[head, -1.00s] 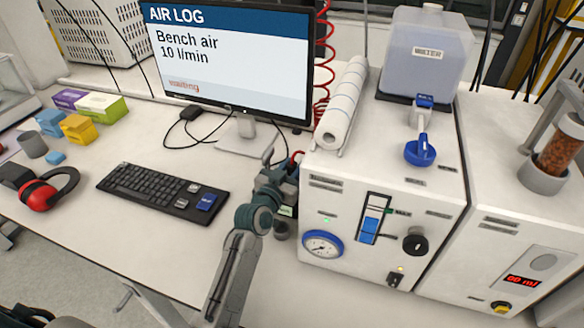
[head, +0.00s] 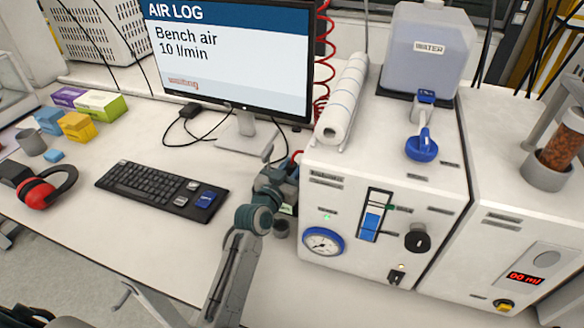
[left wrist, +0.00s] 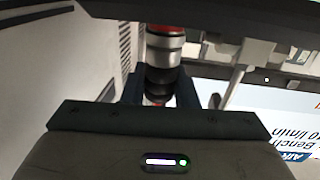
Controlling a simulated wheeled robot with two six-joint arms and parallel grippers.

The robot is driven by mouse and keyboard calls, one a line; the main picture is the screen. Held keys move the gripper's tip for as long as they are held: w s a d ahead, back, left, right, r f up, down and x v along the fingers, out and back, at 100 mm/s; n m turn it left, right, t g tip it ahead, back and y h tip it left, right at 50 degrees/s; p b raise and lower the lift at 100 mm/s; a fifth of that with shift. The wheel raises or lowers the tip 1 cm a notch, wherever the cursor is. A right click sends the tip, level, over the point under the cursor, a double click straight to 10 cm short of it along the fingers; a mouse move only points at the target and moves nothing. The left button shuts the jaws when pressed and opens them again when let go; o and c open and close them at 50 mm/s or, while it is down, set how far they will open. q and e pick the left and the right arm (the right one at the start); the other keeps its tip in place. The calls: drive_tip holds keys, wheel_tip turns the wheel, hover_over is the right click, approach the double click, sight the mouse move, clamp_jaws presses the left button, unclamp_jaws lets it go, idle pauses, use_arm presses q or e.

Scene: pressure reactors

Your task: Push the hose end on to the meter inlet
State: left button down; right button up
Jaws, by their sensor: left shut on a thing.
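My left gripper (head: 284,183) is at the left side of the white cabinet, near its back. In the left wrist view its two fingers (left wrist: 160,90) are closed around a dark ribbed fitting, the hose end (left wrist: 160,78). Red shows just below the fitting in that view, and a silver and red collar (left wrist: 164,45) shows above it. In the head view a bit of red hose (head: 297,156) shows above the gripper. A small grey cylinder (head: 281,229), perhaps part of the meter, stands below the gripper. The arm hides most of the meter, and I cannot tell whether hose end and inlet touch.
The white cabinet (head: 340,190) with gauge and knob stands close to the gripper's right. A monitor (head: 230,55) is behind, left of a paper roll (head: 342,100). A keyboard (head: 160,188) and red ear defenders (head: 40,190) lie left. Bare bench is in front of the keyboard.

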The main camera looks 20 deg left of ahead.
use_arm(q)
drive_tip(key=shift+s+f+b, duration=0.1)
drive_tip(key=shift+f+b, duration=0.2)
drive_tip(key=shift+f, duration=0.2)
idle(0.3)
drive_tip(key=c, duration=1.2)
unclamp_jaws()
drive_tip(key=o, duration=0.6)
drive_tip(key=shift+r, duration=0.2)
drive_tip(key=shift+r+p, duration=0.4)
drive_tip(key=shift+r, duration=0.05)
drive_tip(key=shift+r+p, duration=2.6)
drive_tip(key=shift+r, duration=0.55)
drive_tip(key=shift+f, duration=0.15)
